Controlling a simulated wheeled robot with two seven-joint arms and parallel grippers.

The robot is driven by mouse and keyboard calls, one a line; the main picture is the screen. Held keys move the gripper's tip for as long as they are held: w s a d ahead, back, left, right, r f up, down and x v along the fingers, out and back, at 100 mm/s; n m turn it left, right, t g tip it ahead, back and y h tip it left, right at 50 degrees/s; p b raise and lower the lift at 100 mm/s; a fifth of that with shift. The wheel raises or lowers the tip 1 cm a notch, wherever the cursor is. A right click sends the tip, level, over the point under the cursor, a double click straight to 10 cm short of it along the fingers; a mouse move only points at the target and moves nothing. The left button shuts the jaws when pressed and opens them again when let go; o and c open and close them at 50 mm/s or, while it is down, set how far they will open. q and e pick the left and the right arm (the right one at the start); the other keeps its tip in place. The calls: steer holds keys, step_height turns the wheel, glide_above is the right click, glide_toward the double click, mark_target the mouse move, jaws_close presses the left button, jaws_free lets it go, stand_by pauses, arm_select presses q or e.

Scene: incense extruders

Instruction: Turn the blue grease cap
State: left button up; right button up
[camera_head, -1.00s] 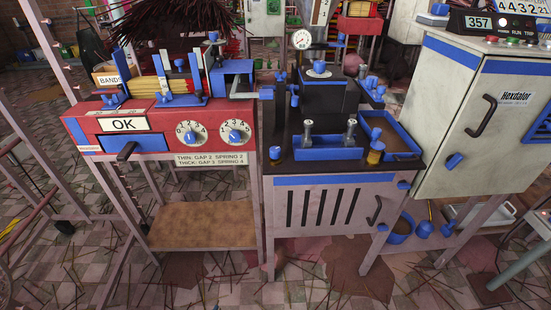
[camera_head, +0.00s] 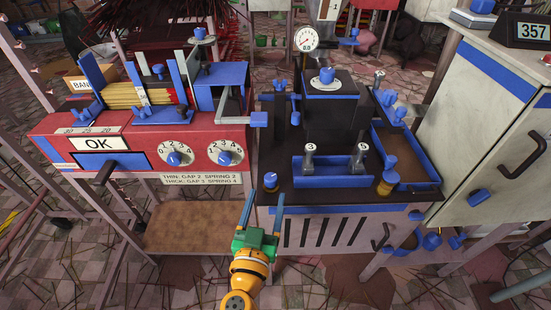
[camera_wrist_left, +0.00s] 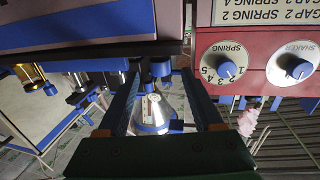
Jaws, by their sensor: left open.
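A round blue knob (camera_head: 270,181), which looks like the blue grease cap, sticks out at the front left corner of the dark-topped machine (camera_head: 340,206). My left gripper (camera_head: 264,199) is open, its two blue fingers pointing up just short of that knob. In the left wrist view, turned upside down, the blue knob (camera_wrist_left: 160,68) appears between the tips of the open fingers (camera_wrist_left: 163,78). I cannot tell if they touch it. A silver cone with blue trim (camera_wrist_left: 150,112) shows beyond, between the fingers. My right gripper is not in view.
The red machine (camera_head: 130,155) with two dials stands close on the left. A blue tray (camera_head: 330,172) with two numbered posts, an amber jar (camera_head: 387,184) and a gauge (camera_head: 306,40) are on the dark-topped machine. A grey cabinet (camera_head: 490,125) stands at the right.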

mark_target(269, 185)
arm_select(q)
steer(key=w, duration=0.3)
steer(key=w+d, duration=0.1)
steer(key=w, duration=0.2)
steer(key=shift+w+d+r+p, duration=0.1)
steer(key=shift+w+r+p, duration=0.1)
steer(key=shift+p, duration=0.15)
steer(key=shift+s, duration=0.15)
jaws_close()
